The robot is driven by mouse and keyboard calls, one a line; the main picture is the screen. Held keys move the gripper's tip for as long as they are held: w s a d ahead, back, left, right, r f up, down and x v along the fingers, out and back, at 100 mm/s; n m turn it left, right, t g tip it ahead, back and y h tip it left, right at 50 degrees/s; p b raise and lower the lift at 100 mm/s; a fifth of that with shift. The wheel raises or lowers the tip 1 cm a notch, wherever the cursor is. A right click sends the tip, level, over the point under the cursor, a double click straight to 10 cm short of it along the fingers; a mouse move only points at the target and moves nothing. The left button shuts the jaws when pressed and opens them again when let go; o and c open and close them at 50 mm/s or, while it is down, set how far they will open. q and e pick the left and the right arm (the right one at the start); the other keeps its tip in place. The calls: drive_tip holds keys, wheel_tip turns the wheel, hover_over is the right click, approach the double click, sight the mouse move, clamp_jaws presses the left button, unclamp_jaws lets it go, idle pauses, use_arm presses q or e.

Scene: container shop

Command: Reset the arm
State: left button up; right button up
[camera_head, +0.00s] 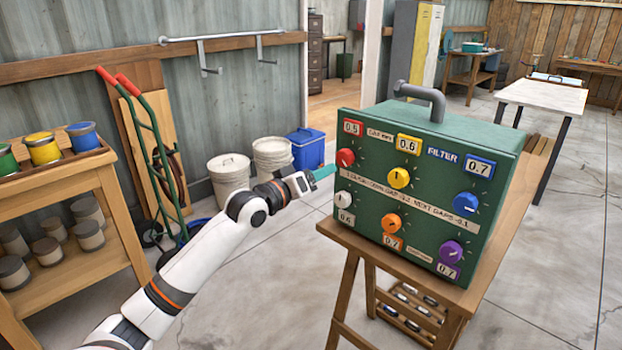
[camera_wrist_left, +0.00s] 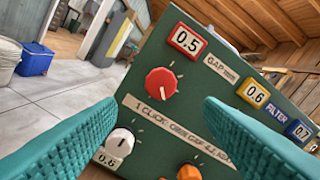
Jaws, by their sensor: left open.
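My left arm reaches in from the left in the head view, and its gripper (camera_head: 322,173) is in front of the left side of a green box (camera_head: 480,140) with several coloured knobs. In the left wrist view the two teal fingers (camera_wrist_left: 160,135) are spread wide with nothing between them. The red knob (camera_wrist_left: 161,84) shows beyond the gap, apart from the fingers. The white knob (camera_wrist_left: 119,141) is lower left, and the orange knob (camera_wrist_left: 188,172) is cut off at the bottom. My right gripper is not in view.
The box stands on a wooden bench (camera_head: 520,215). A blue cooler (camera_head: 307,148), white buckets (camera_head: 229,175) and a green hand truck (camera_head: 160,150) are behind my arm. A wooden shelf (camera_head: 75,180) with paint cans stands left.

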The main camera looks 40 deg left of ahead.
use_arm(q)
drive_tip(key=shift+s, duration=0.85)
